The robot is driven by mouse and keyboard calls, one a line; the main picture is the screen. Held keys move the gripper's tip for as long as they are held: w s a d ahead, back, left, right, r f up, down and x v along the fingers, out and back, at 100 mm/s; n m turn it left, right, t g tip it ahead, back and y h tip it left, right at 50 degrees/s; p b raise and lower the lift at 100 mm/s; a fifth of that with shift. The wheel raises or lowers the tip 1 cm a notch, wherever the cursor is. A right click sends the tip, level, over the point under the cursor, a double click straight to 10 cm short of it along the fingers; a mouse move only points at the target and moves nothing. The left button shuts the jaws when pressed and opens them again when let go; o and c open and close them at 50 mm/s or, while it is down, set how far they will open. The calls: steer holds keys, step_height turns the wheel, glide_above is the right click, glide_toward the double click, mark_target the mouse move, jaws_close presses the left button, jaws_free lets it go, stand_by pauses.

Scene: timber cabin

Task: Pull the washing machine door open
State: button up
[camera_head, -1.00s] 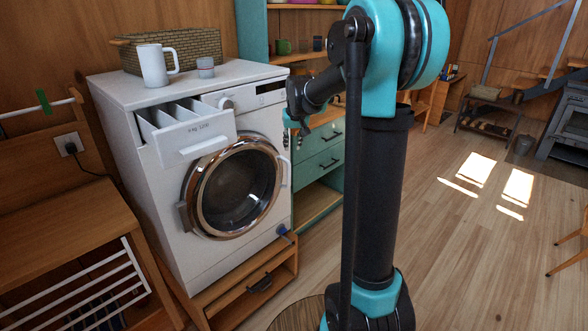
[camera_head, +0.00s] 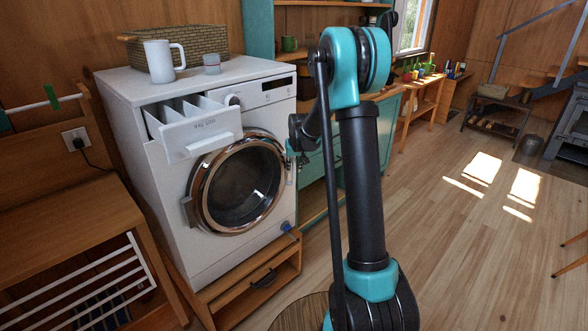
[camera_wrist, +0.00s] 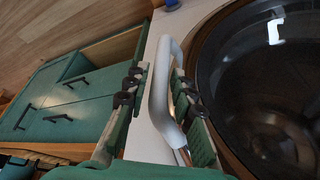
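The washing machine (camera_head: 160,235) stands on a low wooden stand, and its round door (camera_head: 238,185), with a copper-coloured ring and dark glass, looks shut. The door also fills the right of the wrist view (camera_wrist: 270,90). Its white curved handle (camera_wrist: 158,105) shows in the wrist view, between the two fingers of my gripper (camera_wrist: 160,82). The fingers are apart, one on each side of the handle, with gaps visible. In the head view my gripper (camera_head: 293,161) is at the right edge of the door, small and partly hidden by my arm.
The detergent drawer (camera_head: 195,133) is pulled out above the door. A white mug (camera_head: 159,62), a small cup (camera_head: 212,64) and a wicker basket (camera_head: 205,40) stand on top. A teal cabinet (camera_head: 315,178) is close on the right. Open wooden floor (camera_head: 450,240) lies at the right.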

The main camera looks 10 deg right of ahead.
steer(key=shift+w+f, duration=0.1)
steer(key=shift+f, duration=0.2)
steer(key=shift+c, duration=0.3)
jaws_close()
